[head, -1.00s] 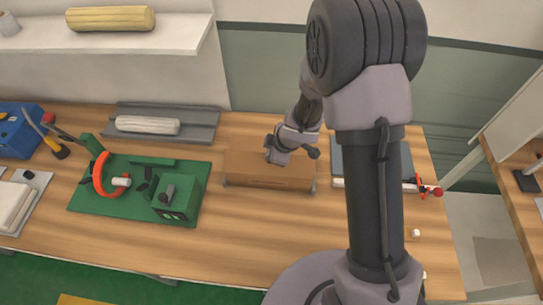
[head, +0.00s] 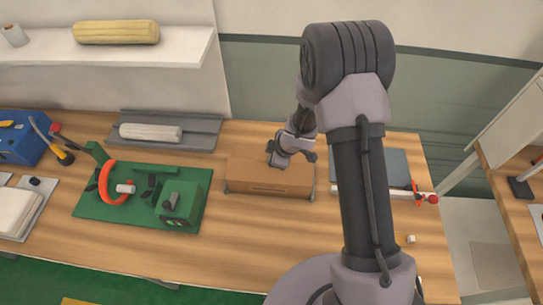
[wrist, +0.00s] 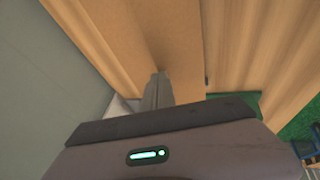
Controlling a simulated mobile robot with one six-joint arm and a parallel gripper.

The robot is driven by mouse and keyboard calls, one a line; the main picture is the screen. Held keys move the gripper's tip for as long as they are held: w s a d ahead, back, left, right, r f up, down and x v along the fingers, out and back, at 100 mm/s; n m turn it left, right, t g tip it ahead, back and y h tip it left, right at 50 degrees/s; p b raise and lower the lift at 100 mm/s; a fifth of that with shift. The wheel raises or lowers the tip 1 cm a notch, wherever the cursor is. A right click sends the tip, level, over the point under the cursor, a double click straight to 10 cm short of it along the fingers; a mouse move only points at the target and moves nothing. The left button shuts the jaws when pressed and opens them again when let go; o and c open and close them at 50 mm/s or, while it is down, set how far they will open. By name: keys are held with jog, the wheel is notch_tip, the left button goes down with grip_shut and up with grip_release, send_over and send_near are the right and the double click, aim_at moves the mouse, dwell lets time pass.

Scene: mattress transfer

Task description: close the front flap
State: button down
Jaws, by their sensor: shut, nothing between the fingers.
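A brown cardboard box (head: 240,175) sits on the wooden workbench near its middle, with a narrow dark mark on its front face. Its top looks mostly flat and covered, and I cannot make out the front flap as a separate raised piece. My gripper (head: 274,162) is over the rear part of the box top, pointing down. In the wrist view the narrow fingertips (wrist: 158,78) are together with nothing between them, against the brown cardboard surface (wrist: 185,50). They are at or very close to that surface; I cannot tell whether they touch.
Left of the box is a green fixture board (head: 95,205) with an orange ring. A grey tray (head: 200,134) with a white roll lies behind it. A dark flat panel (head: 385,168) and a red-tipped tool (head: 433,199) lie to the right.

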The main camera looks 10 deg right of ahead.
jog(key=shift+w+d+f+p, duration=0.15)
jog(key=shift+w+f+p, duration=0.4)
jog(key=shift+w+p, duration=0.15)
jog(key=shift+w+d+f+p, duration=0.1)
jog(key=shift+w+f+p, duration=0.4)
jog(key=shift+f, duration=0.4)
jog(key=shift+s+b, duration=0.1)
jog(key=shift+b, duration=0.2)
